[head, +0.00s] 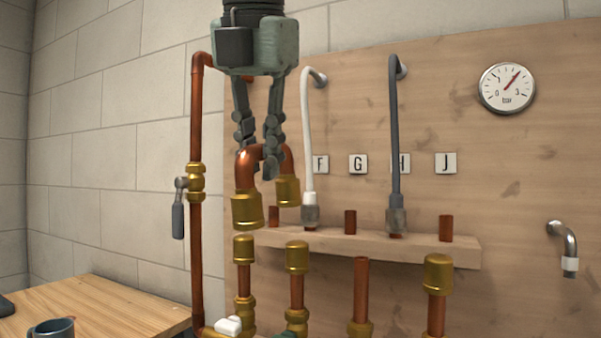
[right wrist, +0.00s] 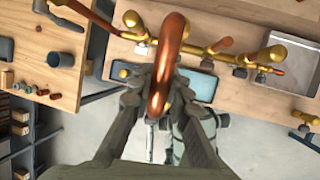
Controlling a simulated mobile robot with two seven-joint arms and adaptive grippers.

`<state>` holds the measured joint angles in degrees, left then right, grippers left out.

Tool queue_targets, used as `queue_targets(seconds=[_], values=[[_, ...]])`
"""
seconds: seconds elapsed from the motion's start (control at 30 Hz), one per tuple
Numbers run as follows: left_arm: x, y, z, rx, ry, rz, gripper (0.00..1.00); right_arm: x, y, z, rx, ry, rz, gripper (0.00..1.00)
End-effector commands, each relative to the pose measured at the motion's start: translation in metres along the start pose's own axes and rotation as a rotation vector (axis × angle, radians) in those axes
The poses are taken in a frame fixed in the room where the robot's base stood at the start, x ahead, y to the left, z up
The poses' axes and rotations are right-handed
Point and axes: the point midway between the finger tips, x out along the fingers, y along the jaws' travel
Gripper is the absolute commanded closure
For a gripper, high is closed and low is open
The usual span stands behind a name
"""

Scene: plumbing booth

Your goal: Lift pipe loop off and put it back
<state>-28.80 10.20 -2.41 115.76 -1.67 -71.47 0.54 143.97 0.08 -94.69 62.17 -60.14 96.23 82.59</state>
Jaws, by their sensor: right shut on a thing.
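The copper pipe loop (head: 264,158) is an upside-down U with a brass cap-like fitting on each end. My right gripper (head: 258,165) comes down from above and is shut on the loop's top bend. The loop hangs above two brass-topped pipe stubs, the left one (head: 244,249) and the one beside it (head: 297,257), with a clear gap below its ends. In the right wrist view the copper loop (right wrist: 165,65) stands between the fingers. My left gripper is not in view.
A wooden ledge (head: 400,246) on the board holds short copper stubs and the ends of a white hose (head: 308,130) and a grey hose (head: 393,130). A copper pipe with a valve (head: 196,182) stands left of the loop. A gauge (head: 507,87) hangs at right.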

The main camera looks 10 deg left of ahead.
Motion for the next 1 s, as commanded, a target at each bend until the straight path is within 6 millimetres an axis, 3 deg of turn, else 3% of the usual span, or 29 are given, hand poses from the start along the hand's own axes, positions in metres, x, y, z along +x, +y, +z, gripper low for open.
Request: queue_targets(seconds=[0.2, 1.0], values=[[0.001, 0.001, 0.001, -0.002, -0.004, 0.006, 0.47, -0.012, 0.015, 0.002, 0.0, 0.0, 0.002, 1.0], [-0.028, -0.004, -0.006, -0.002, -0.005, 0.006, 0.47, -0.048, 0.023, 0.017, 0.001, -0.001, 0.002, 1.0]])
